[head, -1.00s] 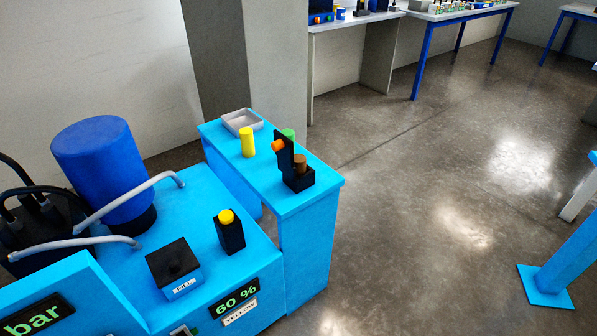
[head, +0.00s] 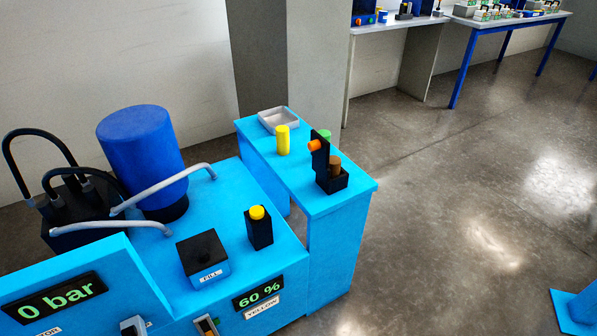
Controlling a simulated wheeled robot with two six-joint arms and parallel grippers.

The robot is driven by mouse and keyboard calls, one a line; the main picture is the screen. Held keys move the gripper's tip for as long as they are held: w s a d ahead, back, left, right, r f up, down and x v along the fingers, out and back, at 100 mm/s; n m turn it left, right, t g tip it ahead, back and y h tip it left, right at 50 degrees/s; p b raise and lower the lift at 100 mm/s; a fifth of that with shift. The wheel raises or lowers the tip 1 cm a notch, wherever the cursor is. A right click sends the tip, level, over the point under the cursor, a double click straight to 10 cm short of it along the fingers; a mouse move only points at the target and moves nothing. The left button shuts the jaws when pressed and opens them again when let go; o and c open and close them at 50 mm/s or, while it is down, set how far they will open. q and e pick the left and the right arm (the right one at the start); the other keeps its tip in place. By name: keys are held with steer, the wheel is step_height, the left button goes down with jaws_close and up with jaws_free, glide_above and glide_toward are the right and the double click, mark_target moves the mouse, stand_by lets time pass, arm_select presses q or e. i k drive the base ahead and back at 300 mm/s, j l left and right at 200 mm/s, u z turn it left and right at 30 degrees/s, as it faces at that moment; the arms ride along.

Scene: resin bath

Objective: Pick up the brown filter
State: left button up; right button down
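The brown filter (head: 335,165) is a small brown cylinder. It stands upright in a black holder (head: 333,184) on the blue side table (head: 330,204), at the right of the machine in the head view. Its lower part is hidden by the holder. A black upright plate with an orange knob (head: 314,146) rises at the holder's left. Neither of my grippers is in view.
A yellow cylinder (head: 283,140), a green cylinder (head: 325,134) and a grey tray (head: 278,119) share the side table. The blue machine (head: 150,262) carries a blue tank (head: 143,155), a FILL box (head: 203,258) and hoses. Open floor lies to the right.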

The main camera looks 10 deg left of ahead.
mark_target(335, 162)
steer(key=i+l+u, duration=0.15)
steer(key=u, duration=0.3)
steer(key=i+l+u, duration=0.1)
steer(key=l+u, duration=0.15)
steer(key=u, duration=0.2)
steer(key=i+l+u, duration=0.1)
steer(key=l+u, duration=0.15)
steer(key=u, duration=0.2)
steer(key=l+u, duration=0.25)
steer(key=u, duration=0.2)
steer(key=l+u, duration=0.15)
steer(key=l, duration=0.35)
steer(key=l+u, duration=0.15)
steer(key=l, duration=0.4)
steer(key=k+l+u, duration=0.15)
steer(key=l, duration=0.35)
steer(key=l+u, duration=0.15)
steer(key=l, duration=0.35)
steer(key=k+l+u, duration=0.15)
steer(key=l, duration=0.3)
